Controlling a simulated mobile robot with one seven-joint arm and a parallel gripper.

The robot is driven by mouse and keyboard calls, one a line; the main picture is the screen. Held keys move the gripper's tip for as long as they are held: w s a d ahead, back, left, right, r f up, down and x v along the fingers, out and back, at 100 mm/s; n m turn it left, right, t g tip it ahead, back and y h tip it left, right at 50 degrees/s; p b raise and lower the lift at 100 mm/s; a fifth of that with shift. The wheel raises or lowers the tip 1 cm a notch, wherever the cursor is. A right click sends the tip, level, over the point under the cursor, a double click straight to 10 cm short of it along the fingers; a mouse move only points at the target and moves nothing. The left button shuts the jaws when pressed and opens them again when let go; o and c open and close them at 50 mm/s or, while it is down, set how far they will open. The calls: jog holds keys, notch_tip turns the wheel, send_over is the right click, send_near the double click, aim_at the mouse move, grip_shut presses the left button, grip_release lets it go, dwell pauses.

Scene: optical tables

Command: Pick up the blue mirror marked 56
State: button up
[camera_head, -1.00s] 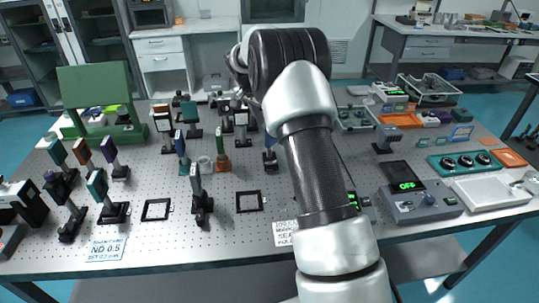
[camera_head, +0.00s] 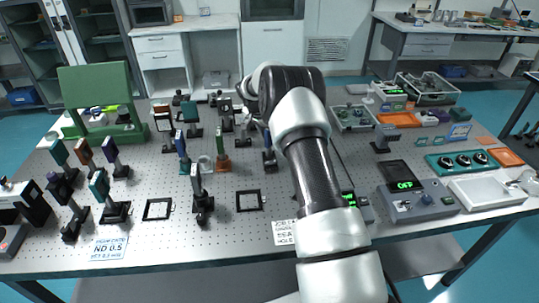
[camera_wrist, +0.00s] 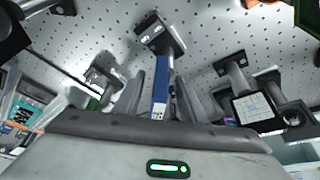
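In the wrist view a blue mirror (camera_wrist: 160,92) on a post and dark base (camera_wrist: 160,35) stands between the two fingers of my gripper (camera_wrist: 159,98). The fingers are apart, with a gap on each side of it. A small white label shows on the mirror's edge, but its number is too small to read. In the head view a blue mount (camera_head: 268,139) stands beside my arm, which hides most of the gripper. Another blue mount (camera_head: 181,146) stands farther left on the perforated table.
A mount with a white gridded face (camera_wrist: 253,107) stands close to the right of my gripper in the wrist view. A control box reading OFF (camera_head: 418,200) stands at right.

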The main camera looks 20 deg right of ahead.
grip_shut()
dwell(1.3)
